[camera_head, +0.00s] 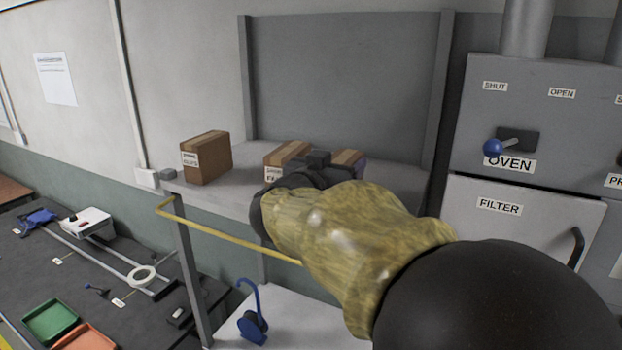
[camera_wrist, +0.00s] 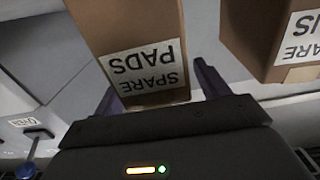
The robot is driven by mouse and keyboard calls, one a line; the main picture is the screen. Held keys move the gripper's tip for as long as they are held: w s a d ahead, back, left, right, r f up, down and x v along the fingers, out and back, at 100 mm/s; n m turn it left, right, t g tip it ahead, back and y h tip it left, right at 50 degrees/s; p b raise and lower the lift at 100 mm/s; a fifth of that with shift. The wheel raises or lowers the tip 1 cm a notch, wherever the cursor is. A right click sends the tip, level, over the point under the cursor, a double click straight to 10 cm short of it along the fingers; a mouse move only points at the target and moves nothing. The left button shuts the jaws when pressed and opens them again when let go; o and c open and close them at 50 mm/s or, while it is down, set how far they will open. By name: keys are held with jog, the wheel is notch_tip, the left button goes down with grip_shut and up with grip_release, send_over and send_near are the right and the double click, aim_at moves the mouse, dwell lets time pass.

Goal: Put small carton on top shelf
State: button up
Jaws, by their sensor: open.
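A brown carton (camera_wrist: 130,35) with a "SPARE PADS" label stands between the fingers of my gripper (camera_wrist: 155,85) in the wrist view. The fingers are open, one on each side of it, and I cannot tell whether they touch it. In the head view this carton (camera_head: 349,157) is mostly hidden behind my gripper (camera_head: 322,168). It stands on the upper grey shelf (camera_head: 235,192). A second carton (camera_head: 287,150) is just to its left, partly hidden; it also shows at the right of the wrist view (camera_wrist: 255,35). A third carton (camera_head: 206,157) stands farther left on the shelf.
A yellow rail (camera_head: 225,230) runs along the shelf's front. A lower white surface (camera_head: 285,310) holds a blue hooked object (camera_head: 253,320). The grey oven cabinet (camera_head: 540,140) stands close on the right. The shelf is bare between the left and middle cartons.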

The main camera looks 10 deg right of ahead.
jog(key=b+v, duration=0.1)
jog(key=v, duration=1)
jog(key=shift+s+b, duration=0.2)
jog(key=shift+b, duration=0.1)
jog(key=shift+f, duration=0.1)
